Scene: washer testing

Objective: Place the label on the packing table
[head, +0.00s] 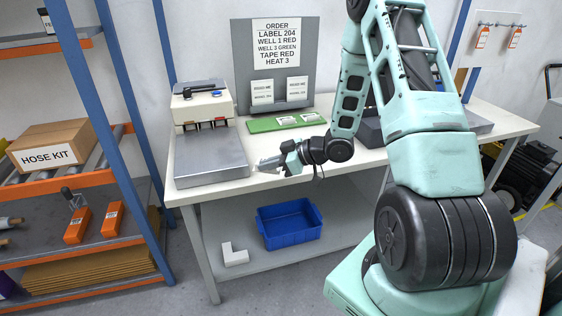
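The packing table (216,189) has a light top and a shelf below. Two white label cards stand in a grey holder on it, a left card (262,92) and a right card (297,89); their print is too small to read. Two small pale labels, one at left (286,120) and one at right (310,117), lie on a green mat (262,125) in front of the holder. My gripper (262,165) is low over the front part of the table, right of a grey metal plate. Its fingers point left. I cannot tell whether it is open or holds anything.
A white machine (203,104) with a grey plate (211,156) stands at the table's left. An order board (276,42) reads LABEL 204. A blue bin (290,224) and a white bracket (234,254) lie on the lower shelf. A HOSE KIT box (52,150) is on the left rack.

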